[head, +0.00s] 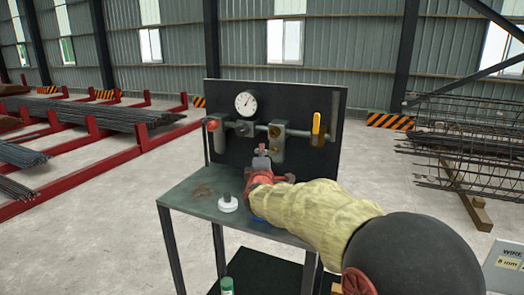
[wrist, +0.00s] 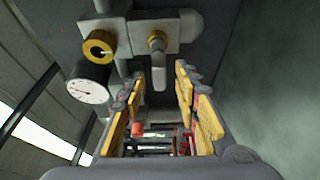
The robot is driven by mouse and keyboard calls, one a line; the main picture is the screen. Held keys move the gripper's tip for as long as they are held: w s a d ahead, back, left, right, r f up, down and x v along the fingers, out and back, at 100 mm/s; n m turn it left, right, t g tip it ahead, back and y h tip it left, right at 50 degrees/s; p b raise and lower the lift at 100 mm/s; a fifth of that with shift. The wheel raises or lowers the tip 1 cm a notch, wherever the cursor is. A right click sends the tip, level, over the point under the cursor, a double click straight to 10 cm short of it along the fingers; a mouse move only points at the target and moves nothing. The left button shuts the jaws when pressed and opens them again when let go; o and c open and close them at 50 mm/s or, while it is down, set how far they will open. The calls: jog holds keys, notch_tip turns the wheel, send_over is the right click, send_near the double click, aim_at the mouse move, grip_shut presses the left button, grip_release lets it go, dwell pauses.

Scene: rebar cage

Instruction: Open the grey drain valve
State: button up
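A black panel (head: 306,97) behind the work table carries pipework. In the wrist view a short grey lever (wrist: 159,75) hangs from a brass fitting (wrist: 157,40) on a light plate; it looks like the grey drain valve's handle. In the head view its valve body (head: 277,150) is just behind and right of my gripper. My gripper (head: 262,149) is in front of the panel, above the table. In the wrist view its yellow-padded fingers (wrist: 165,76) are apart, with the lever showing between their tips. I cannot tell whether either finger touches it.
A gauge (head: 245,103), red knob (head: 212,124) and yellow handle (head: 317,125) share the panel. Red racks of bars stand left, a rebar cage (head: 465,140) right.

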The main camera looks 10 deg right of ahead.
jog(key=shift+x, duration=0.8)
jog(key=shift+c, duration=1.2)
grip_shut()
